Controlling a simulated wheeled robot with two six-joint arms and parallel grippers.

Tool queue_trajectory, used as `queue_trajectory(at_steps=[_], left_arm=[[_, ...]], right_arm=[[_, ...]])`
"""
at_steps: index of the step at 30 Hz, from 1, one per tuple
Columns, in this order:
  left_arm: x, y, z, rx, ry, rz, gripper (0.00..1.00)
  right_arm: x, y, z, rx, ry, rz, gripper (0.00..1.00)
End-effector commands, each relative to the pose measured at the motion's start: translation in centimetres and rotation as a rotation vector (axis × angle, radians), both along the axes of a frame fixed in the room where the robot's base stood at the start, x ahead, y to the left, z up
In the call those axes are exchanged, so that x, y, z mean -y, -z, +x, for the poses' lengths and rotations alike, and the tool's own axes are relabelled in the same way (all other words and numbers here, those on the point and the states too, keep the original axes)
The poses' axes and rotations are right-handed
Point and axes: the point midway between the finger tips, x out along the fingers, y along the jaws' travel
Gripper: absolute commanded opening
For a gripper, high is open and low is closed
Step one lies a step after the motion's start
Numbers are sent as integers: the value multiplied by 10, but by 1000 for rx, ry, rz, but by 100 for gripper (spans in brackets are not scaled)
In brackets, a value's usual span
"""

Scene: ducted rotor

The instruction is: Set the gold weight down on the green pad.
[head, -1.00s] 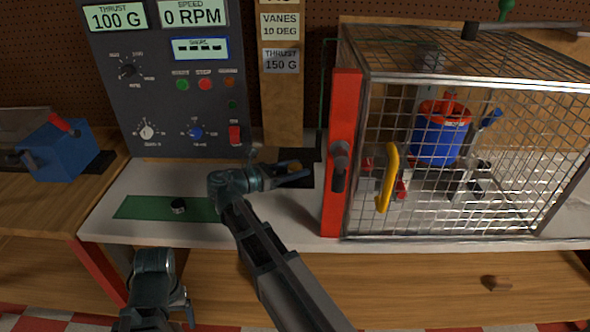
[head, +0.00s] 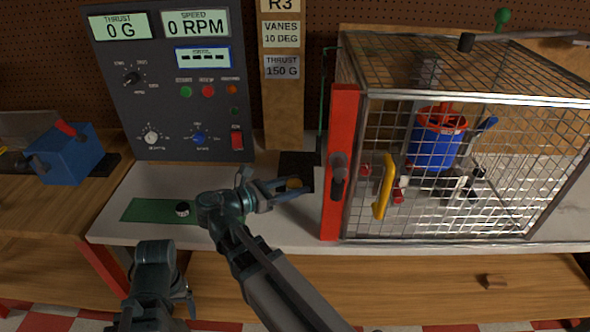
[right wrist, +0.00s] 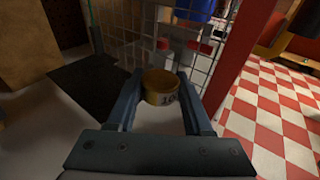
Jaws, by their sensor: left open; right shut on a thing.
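The gold weight (head: 294,183) is between the fingers of my right gripper (head: 290,187), by the dark plate in the head view. My left gripper (head: 158,312) is open and empty, low at the front left, in front of the bench.
A small dark and silver cylinder (head: 182,209) stands on the green pad. The dark plate (head: 297,165) is behind the right gripper. A wire cage (head: 460,150) with a red post (head: 341,160) stands close on the right. The control panel (head: 170,80) reads thrust 0 G.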

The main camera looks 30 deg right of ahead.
Motion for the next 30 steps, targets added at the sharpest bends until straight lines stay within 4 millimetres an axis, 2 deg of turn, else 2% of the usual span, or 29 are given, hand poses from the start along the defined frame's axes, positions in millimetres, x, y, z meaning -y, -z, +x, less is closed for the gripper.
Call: queue_trajectory(at_steps=[1,3,9,20,30], left_arm=[[0,-2,0,0,0,0,81],[0,-3,0,0,0,0,81],[0,-5,0,0,0,0,81],[0,-10,0,0,0,0,81],[0,-51,0,0,0,0,81]], right_arm=[[-6,-2,-14,0,-3,0,0],[-14,-3,-24,0,-3,0,0],[-27,-5,-44,1,-1,0,0],[-32,-10,-51,1,1,0,0],[-32,-51,-50,1,1,0,0]])
